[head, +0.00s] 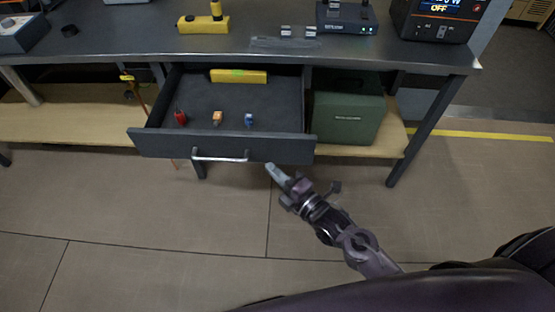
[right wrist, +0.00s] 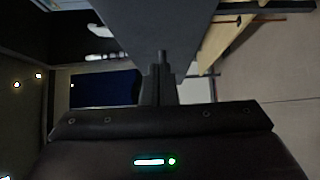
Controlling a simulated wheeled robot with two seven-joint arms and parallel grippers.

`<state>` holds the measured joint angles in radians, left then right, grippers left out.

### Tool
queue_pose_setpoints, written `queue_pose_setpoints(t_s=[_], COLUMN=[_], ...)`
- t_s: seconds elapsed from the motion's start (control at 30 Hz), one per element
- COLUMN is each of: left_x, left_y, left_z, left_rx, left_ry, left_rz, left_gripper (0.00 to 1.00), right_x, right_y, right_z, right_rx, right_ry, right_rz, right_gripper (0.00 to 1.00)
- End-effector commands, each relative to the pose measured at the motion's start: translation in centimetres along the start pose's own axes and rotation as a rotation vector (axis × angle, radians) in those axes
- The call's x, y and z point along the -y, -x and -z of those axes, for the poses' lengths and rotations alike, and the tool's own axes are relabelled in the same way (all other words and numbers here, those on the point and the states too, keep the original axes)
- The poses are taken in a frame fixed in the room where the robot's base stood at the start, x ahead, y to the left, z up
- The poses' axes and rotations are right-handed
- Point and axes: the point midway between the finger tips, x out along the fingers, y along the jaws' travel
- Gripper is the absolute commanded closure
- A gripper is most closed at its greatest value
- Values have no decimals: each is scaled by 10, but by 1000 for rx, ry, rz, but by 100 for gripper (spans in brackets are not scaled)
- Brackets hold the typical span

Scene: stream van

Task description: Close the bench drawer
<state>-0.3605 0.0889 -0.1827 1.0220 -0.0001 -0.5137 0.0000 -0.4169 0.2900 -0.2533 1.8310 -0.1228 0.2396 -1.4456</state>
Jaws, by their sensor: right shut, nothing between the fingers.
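The bench drawer (head: 232,147) is pulled out below the workbench top (head: 150,30) in the head view. A silver bar handle (head: 220,159) is on its front. Inside lie a yellow block (head: 238,76) at the back and small red (head: 181,117), orange (head: 217,118) and blue (head: 249,120) items. My right gripper (head: 272,168) is shut and empty, its tip just by the lower right part of the drawer front, right of the handle; I cannot tell if it touches. In the right wrist view its fingers (right wrist: 162,75) point at a dark grey panel. My left gripper is not in view.
A green case (head: 347,112) stands on the wooden lower shelf (head: 65,122), right of the drawer. A bench leg (head: 425,130) stands further right. Devices and a yellow tool (head: 203,24) are on the bench top. The floor in front is clear.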

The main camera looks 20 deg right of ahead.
Motion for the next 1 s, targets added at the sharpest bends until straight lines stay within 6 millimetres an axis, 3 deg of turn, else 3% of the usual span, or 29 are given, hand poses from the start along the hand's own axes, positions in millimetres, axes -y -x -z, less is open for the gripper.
queue_pose_setpoints(t_s=[0.23,1.0], left_x=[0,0], left_y=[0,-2], left_z=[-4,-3], left_rx=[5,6], left_ry=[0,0], left_rz=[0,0], left_gripper=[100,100], right_x=[0,1], right_y=[-20,-33], right_z=[-24,-38], right_rx=[3,3], right_ry=[3,4], right_rz=[1,1], right_gripper=[100,100])
